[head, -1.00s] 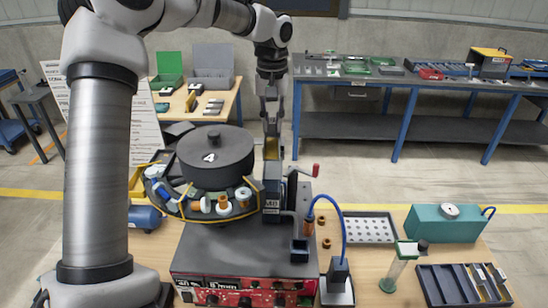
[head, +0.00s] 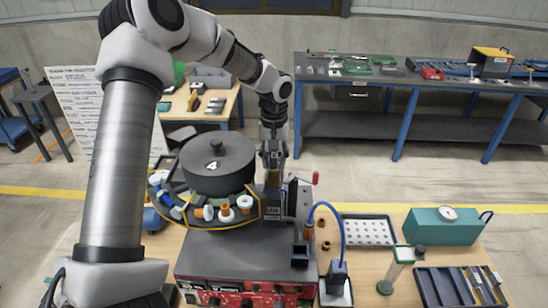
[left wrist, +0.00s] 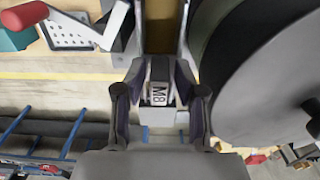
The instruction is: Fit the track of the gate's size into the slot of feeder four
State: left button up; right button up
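Feeder four is the dark round bowl feeder with a lid marked 4 (head: 218,160), on a red-fronted base (head: 245,284). A dark upright gate block (head: 276,211) with a small label stands at the bowl's right side. My left gripper (head: 273,164) points down just above this block. In the left wrist view its fingers (left wrist: 159,92) are closed around a narrow grey piece labelled M8 (left wrist: 159,94), which I take as the track. A yellow-brown strip (head: 272,178) shows below the fingers, its lower end hidden at the block. Exact seating cannot be told. My right gripper is not in view.
A red-knobbed lever (head: 315,178) rises right of the block. A blue cable (head: 341,222), a perforated tray (head: 368,230), a teal box (head: 443,226) and a dark rack with several strips (head: 458,287) lie to the right. Mixed parts (head: 225,211) sit around the bowl's rim.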

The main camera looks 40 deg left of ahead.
aim_at(274, 156)
pick_arm(q)
jog(key=shift+w+a+f, duration=0.1)
dwell(0.4)
jog(key=shift+r, duration=0.2)
notch_tip(274, 156, up, 12)
jog(key=b, duration=0.4)
jog(key=shift+f, duration=0.15)
